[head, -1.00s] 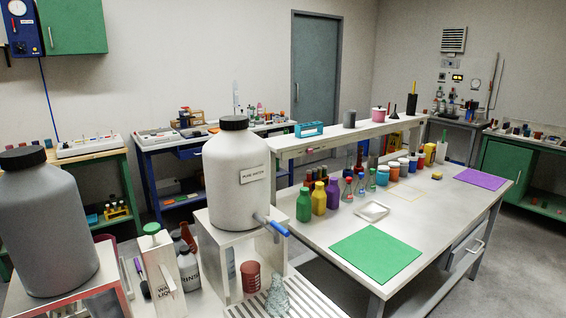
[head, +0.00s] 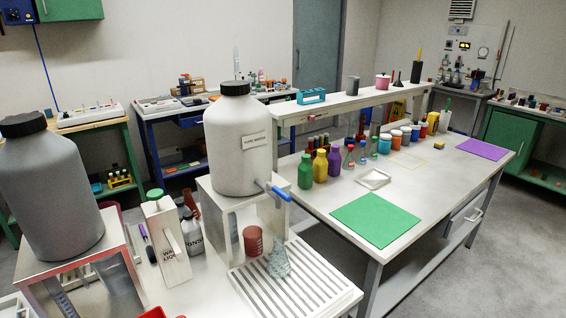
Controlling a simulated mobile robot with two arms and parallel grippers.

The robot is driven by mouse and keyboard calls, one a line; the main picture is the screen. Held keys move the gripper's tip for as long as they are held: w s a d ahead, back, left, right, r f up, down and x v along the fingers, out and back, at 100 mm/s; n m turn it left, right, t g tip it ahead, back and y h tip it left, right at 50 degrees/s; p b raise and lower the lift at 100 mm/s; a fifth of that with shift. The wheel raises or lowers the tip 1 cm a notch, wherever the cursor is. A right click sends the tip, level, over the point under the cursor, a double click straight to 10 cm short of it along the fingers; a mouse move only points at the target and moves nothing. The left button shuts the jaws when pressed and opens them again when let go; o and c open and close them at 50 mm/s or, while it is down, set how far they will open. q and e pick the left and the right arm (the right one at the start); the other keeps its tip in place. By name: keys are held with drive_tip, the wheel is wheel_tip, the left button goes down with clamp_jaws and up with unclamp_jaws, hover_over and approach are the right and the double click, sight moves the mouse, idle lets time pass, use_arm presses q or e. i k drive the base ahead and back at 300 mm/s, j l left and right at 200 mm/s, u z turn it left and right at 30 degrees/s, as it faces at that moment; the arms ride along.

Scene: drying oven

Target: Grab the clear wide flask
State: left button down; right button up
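A clear flask with a wide base (head: 279,262) stands on the white slatted drain rack in the head view. It is just below the blue tap of the pure-water jug and right of a dark red cup (head: 253,240). I cannot tell from the view which flask is the clear wide one, though the one on the rack looks clear and broad. Neither of my grippers shows in the view.
The pure-water jug (head: 235,150) sits on a white stand (head: 213,205) close to the flask. A large grey jug (head: 55,195) and a waste-liquid container (head: 168,235) stand to the left. A green mat (head: 376,220) lies on the bench; the bench front around it is clear.

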sight(278, 266)
drive_tip(key=u, duration=0.4)
drive_tip(key=i+l+u, duration=0.1)
drive_tip(key=l+u, duration=1.1)
